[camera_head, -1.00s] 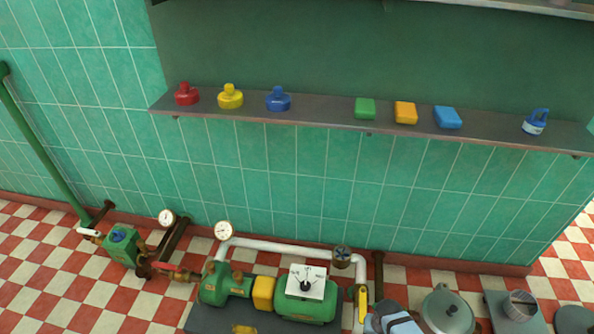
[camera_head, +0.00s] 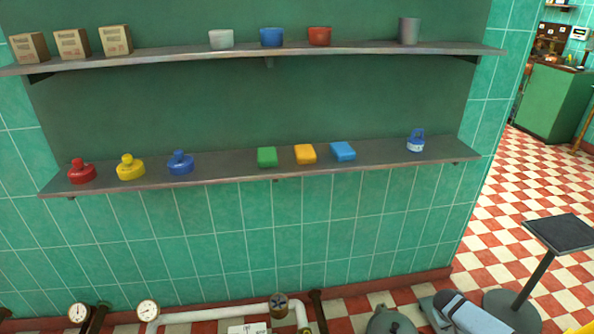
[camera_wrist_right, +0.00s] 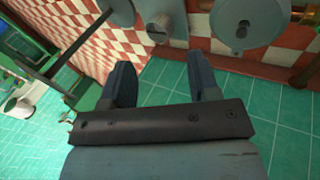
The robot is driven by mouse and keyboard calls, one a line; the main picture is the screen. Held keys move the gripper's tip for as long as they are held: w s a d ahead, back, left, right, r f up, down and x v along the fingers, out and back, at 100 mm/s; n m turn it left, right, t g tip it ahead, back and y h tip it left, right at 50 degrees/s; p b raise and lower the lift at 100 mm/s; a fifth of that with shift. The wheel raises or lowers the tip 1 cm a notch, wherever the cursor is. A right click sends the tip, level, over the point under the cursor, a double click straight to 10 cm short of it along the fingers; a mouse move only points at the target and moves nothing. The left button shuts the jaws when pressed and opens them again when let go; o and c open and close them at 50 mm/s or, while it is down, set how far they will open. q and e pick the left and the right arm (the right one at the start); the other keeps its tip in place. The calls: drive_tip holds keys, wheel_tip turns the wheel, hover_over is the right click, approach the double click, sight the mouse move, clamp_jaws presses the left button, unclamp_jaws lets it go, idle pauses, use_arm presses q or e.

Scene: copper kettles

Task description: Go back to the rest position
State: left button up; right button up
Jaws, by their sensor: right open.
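My right gripper (camera_wrist_right: 162,82) is open in the right wrist view. Its two dark fingers stand apart, with nothing between them. Behind the fingers are the green tiles and the red and white checked surface. Part of my right arm (camera_head: 465,314) shows at the bottom right of the head view, low in front of the wall. My left gripper is in neither view.
The lower shelf (camera_head: 225,173) holds coloured bottles and blocks; the upper shelf (camera_head: 190,55) holds boxes and cups. A black-topped stand (camera_head: 561,233) is at right. A grey lidded vessel (camera_head: 388,322) and white pipe (camera_head: 215,315) are at the bottom. Checked floor is open at right.

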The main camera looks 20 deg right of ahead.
drive_tip(key=s+a+r+n+t+y, duration=0.2)
drive_tip(key=a+n+t, duration=0.1)
drive_tip(key=a, duration=0.7)
drive_tip(key=s+a+r+n+t+y, duration=0.2)
drive_tip(key=s+a+n+t, duration=0.15)
drive_tip(key=a, duration=0.65)
drive_tip(key=s+a+r+n+t+y, duration=0.2)
drive_tip(key=s+a+r+y, duration=0.15)
drive_tip(key=a+r, duration=0.4)
drive_tip(key=s+a+r+n+t+y, duration=0.1)
drive_tip(key=s+a+r+n+y, duration=0.2)
drive_tip(key=a+r, duration=0.5)
drive_tip(key=a+m+t, duration=0.2)
drive_tip(key=a+m, duration=0.4)
drive_tip(key=a, duration=0.5)
use_arm(q)
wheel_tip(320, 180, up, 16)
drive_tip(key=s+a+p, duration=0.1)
drive_tip(key=p, duration=2.1)
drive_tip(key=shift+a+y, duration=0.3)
use_arm(e)
wheel_tip(320, 180, up, 16)
drive_tip(key=h, duration=0.1)
drive_tip(key=shift+s+d, duration=0.2)
drive_tip(key=shift+d, duration=0.15)
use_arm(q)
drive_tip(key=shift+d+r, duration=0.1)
use_arm(e)
drive_tip(key=shift+g, duration=0.25)
